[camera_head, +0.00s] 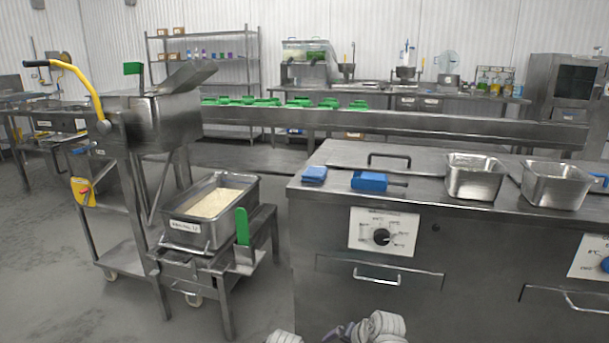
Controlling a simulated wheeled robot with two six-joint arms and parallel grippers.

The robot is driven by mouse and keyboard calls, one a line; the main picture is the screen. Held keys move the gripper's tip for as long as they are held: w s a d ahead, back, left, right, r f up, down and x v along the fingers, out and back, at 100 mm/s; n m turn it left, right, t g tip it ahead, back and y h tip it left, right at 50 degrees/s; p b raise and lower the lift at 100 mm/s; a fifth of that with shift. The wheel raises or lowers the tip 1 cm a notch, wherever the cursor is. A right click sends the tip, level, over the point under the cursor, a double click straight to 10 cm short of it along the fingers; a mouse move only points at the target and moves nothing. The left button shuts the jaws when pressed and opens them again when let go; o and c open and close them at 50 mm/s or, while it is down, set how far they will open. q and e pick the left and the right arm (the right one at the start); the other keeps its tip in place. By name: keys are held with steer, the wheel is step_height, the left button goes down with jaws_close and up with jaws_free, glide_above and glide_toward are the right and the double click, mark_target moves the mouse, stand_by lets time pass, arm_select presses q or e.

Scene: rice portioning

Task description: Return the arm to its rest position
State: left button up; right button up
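Pale rounded parts of my arms show at the bottom edge of the head view, in front of the steel counter (450,216). A small dark piece sits beside the larger pale part, too cut off to make out. Neither gripper's fingers can be seen. A steel pan of rice (196,238) stands on a low steel stand (190,271) at left, with a green-handled tool (242,228) upright at its front right corner. No arm part is near the pan.
Two empty steel pans (474,184) (553,193), a blue-headed tool (370,181) and a folded blue cloth (314,173) lie on the counter. A steel machine with a yellow lever (85,84) stands at left. A conveyor with green items runs behind. Floor at lower left is clear.

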steer(key=s+d+f+n+g+h, duration=0.45)
steer(key=s+d+n, duration=0.2)
steer(key=s, duration=0.35)
steer(key=s+a+r+n+g, duration=0.1)
steer(key=s+a, duration=0.2)
steer(key=a, duration=0.2)
steer(key=s+a+r+n, duration=0.1)
steer(key=s+a+n, duration=0.1)
steer(key=a, duration=0.3)
arm_select(q)
step_height(320, 180, up, 35)
steer(key=p, duration=3.5)
arm_select(e)
step_height(320, 180, up, 34)
steer(key=shift+a, duration=0.15)
arm_select(q)
steer(key=shift+d+f, duration=0.1)
steer(key=shift+f, duration=0.05)
steer(key=shift+c, duration=0.2)
